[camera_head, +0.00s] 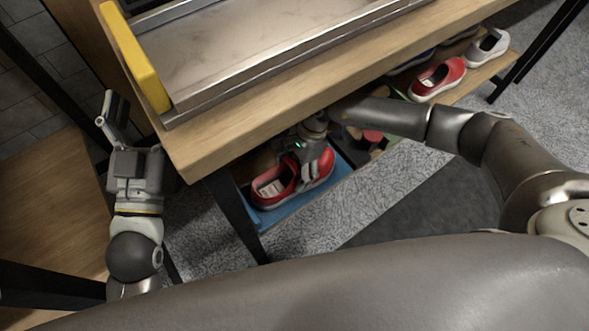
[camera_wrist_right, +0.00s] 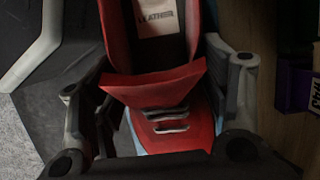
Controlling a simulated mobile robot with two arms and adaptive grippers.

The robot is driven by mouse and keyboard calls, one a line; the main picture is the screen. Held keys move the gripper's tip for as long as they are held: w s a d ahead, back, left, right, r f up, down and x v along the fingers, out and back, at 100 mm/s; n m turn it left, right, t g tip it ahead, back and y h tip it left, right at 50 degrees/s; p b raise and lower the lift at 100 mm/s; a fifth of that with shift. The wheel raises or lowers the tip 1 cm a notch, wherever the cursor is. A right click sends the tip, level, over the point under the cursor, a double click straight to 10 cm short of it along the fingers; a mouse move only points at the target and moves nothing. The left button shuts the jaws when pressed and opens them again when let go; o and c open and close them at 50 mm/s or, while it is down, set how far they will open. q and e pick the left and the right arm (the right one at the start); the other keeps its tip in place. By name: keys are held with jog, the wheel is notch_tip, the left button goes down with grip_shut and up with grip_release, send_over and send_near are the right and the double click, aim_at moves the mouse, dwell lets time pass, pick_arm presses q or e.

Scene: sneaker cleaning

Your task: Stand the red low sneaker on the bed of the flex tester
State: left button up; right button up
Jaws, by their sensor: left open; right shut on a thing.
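A red low sneaker (camera_head: 268,188) with a white sole sits low under the table, over a blue surface (camera_head: 270,215). My right gripper (camera_head: 316,160) reaches down over it, and its fingers are shut on the sneaker's sides. In the right wrist view the red sneaker (camera_wrist_right: 165,85) lies between the two fingers (camera_wrist_right: 160,115), with a "LEATHER" label in its opening. I cannot tell whether its sole touches the blue surface. My left gripper (camera_head: 106,112) is open and empty, left of the table. I cannot identify the flex tester for certain.
A metal tray (camera_head: 240,50) with a yellow bar (camera_head: 135,55) stands on the wooden tabletop (camera_head: 215,140). The table edge overhangs my right gripper. Another red shoe (camera_head: 436,80) and a grey shoe (camera_head: 487,48) stand on the lower shelf. A dark table leg (camera_head: 238,220) stands left of the held sneaker.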

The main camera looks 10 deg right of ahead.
pick_arm(q)
jog(key=shift+r, duration=0.25)
pick_arm(e)
jog(key=o, duration=1.3)
pick_arm(q)
jog(key=shift+s, duration=0.1)
pick_arm(e)
jog(key=shift+r, duration=0.15)
pick_arm(q)
notch_tip(320, 180, down, 13)
jog(key=s+a+g+y+p, duration=0.1)
jog(key=a+g+y+p, duration=0.1)
jog(key=g, duration=0.5)
jog(key=shift+s+r+p, duration=0.2)
jog(key=shift+s+p, duration=0.05)
jog(key=shift+p, duration=0.15)
pick_arm(e)
jog(key=shift+v, duration=5.9)
pick_arm(q)
jog(key=shift+a, duration=0.1)
